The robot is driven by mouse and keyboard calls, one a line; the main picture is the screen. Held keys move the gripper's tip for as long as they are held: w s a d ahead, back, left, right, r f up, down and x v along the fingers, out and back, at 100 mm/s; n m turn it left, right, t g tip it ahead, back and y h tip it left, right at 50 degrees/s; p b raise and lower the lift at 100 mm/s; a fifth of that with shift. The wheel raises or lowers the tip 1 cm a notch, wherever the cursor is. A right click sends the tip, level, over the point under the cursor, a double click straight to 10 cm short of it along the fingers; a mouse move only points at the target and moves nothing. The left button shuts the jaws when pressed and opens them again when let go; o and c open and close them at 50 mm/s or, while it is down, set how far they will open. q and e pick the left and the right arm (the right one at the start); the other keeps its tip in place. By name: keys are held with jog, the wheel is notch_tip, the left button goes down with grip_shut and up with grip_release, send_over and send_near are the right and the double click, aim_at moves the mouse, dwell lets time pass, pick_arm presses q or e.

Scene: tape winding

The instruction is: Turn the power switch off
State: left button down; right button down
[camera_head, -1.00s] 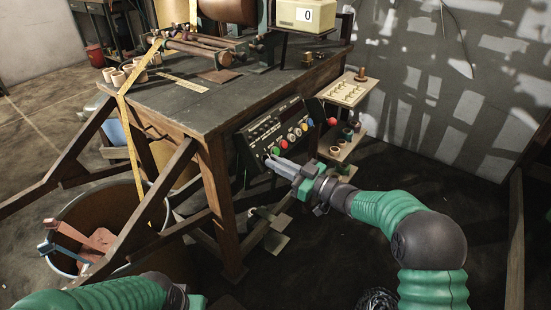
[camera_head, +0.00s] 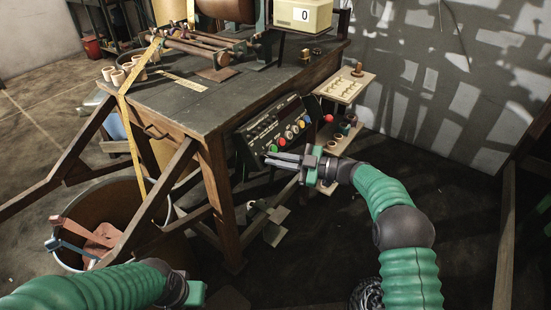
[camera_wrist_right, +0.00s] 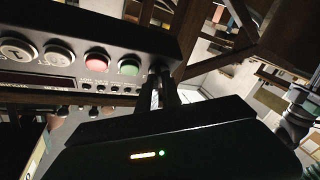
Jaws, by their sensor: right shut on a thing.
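The black control panel (camera_head: 262,133) hangs on the front of the workbench and carries several coloured round buttons. The green button (camera_wrist_right: 129,66) and the red button (camera_wrist_right: 97,61) show close up in the right wrist view. My right gripper (camera_head: 268,158) is at the panel's lower left corner, beside the green button. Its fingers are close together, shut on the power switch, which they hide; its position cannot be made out. In the right wrist view the fingertips (camera_wrist_right: 160,72) meet the panel. My left gripper (camera_head: 192,294) is low in the head view, its fingers not clear.
The wooden workbench (camera_head: 215,110) holds a winding machine and small rolls. A yellow tape (camera_head: 130,135) hangs over its edge towards a round bin (camera_head: 165,215). Small shelves (camera_head: 342,88) with parts stand right of the panel. The floor on the right is free.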

jog(key=shift+f, duration=0.15)
jog(key=c, duration=1.5)
grip_release()
jog(key=shift+c, duration=0.2)
jog(key=p+v, duration=0.5)
jog(key=v, duration=1.2)
jog(key=shift+p, duration=0.3)
